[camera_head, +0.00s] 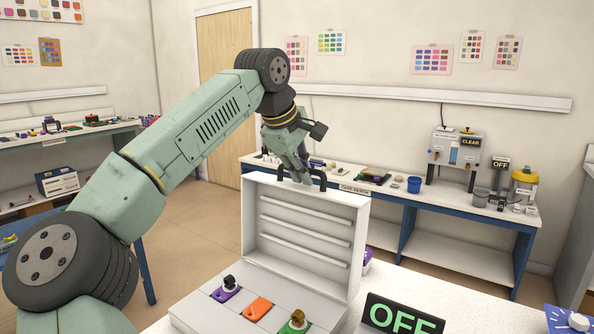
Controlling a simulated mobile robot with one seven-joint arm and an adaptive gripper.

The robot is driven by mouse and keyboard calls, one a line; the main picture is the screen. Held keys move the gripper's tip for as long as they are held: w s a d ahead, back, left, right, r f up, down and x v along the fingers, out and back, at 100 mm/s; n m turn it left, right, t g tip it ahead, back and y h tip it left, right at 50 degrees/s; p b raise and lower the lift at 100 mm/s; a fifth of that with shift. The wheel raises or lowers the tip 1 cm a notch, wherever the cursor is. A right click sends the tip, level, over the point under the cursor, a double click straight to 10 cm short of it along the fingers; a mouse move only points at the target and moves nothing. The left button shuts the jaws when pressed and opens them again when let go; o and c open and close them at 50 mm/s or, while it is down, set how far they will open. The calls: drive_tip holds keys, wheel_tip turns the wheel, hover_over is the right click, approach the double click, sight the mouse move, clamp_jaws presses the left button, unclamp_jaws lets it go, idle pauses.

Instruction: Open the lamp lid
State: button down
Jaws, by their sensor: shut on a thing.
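The lamp lid (283,228) is a white-grey panel with several long pale bars across its inner face. It stands raised, roughly upright, at the back of a low box base (191,312). A black handle (318,178) sits on the lid's top edge. My gripper (300,180) comes down from above and is shut on the handle, whose grasped part is partly hidden by the fingers. In the base lie a purple tile (222,295), an orange tile (258,308) and a green tile (291,328). Dark and brass-coloured knobs stand on the purple and green ones.
A black sign (402,315) reading OFF in green stands right of the base on a white speckled worktop (450,291). A blue pad with a white knob (572,320) is at the lower right. A cluttered bench (437,212) runs along the back wall.

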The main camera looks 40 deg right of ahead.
drive_tip(key=shift+w+d, duration=0.1)
idle(0.3)
drive_tip(key=c, duration=1.9)
unclamp_jaws()
drive_tip(key=v, duration=1.2)
